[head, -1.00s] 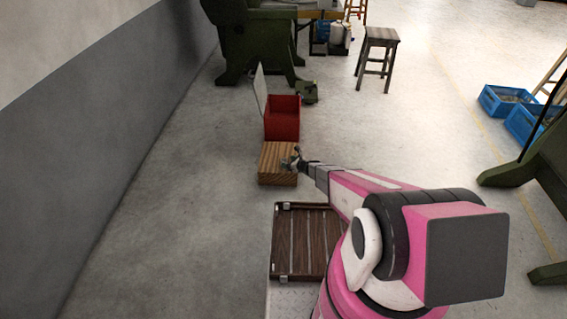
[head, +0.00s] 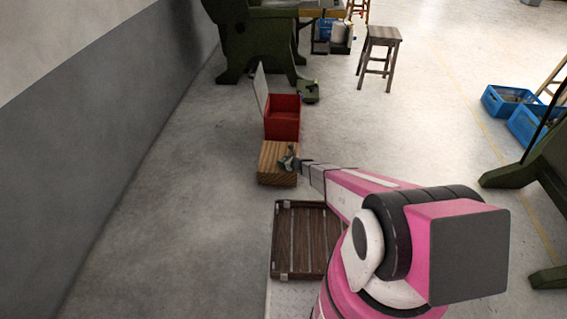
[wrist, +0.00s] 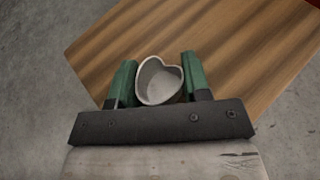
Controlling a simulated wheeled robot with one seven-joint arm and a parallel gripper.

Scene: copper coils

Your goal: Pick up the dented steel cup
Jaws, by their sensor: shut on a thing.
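The dented steel cup (wrist: 160,82) shows in the wrist view between the two green fingers of my gripper (wrist: 158,80). Its rim is pushed in on one side, so the opening looks heart-shaped, and it looks empty inside. My gripper is shut on the cup. The wooden block (wrist: 215,45) with striped grain lies below them; I cannot tell whether the cup touches it. In the head view my gripper (head: 288,158) is over the wooden block (head: 270,163), and the cup is too small there to make out clearly.
A red box (head: 283,124) with its lid raised stands just behind the block. A brown slatted crate (head: 279,245) is in front of it. A stool (head: 380,42) and blue crates (head: 505,102) stand farther right. The floor left of the block is clear.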

